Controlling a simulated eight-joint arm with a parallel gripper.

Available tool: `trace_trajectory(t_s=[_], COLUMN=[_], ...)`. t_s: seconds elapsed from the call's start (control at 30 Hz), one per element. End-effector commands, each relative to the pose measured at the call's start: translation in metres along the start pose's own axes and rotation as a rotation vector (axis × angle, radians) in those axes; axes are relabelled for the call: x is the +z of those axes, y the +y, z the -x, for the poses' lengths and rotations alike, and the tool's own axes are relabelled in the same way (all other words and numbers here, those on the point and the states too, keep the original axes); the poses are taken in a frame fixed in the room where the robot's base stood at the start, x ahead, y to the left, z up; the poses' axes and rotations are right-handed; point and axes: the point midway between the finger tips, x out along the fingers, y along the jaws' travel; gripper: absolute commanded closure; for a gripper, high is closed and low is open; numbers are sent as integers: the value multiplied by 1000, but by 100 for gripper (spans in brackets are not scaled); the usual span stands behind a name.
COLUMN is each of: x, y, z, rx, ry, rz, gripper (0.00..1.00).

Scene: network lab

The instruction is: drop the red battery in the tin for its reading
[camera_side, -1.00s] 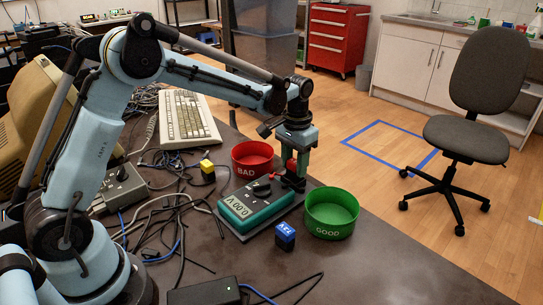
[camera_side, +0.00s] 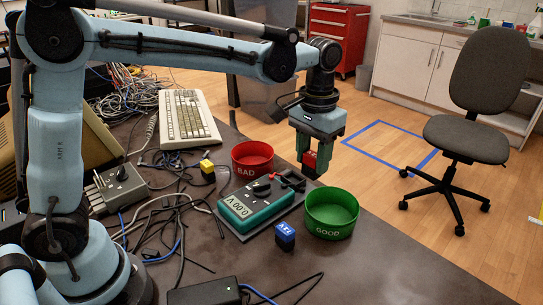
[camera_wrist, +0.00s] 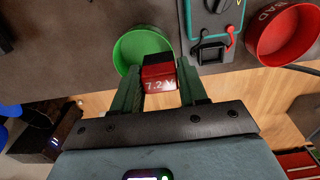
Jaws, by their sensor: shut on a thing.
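My gripper (camera_side: 311,166) is shut on the red battery (camera_side: 310,158) and holds it in the air. In the wrist view the battery (camera_wrist: 158,74) shows "7.2 V" between the fingers (camera_wrist: 160,88). The green tin marked GOOD (camera_side: 331,229) stands on the bench; the battery is above and behind it in the side view and overlaps its rim (camera_wrist: 121,60) in the wrist view. The red tin marked BAD (camera_side: 253,169) stands farther back to the left. The meter (camera_side: 250,207) lies between the tins, its display seeming to read 0.00 V, its battery cradle (camera_wrist: 212,50) empty.
A blue battery (camera_side: 285,236) stands in front of the meter, and a yellow one (camera_side: 207,170) stands left of the red tin. Loose cables (camera_side: 170,215) cover the bench's left part. The bench edge (camera_side: 405,228) runs just right of the green tin.

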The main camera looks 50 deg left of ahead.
Motion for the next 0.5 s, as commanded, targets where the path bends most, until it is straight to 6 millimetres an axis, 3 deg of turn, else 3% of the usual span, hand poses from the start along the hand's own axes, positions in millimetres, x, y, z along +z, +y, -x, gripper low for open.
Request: trace_trajectory(t_s=[0.33,0.5], x=[-2,-15], y=[2,21], z=[-1,-11], rx=[0,0], ry=[0,0], rz=[-1,-4], gripper=[90,90])
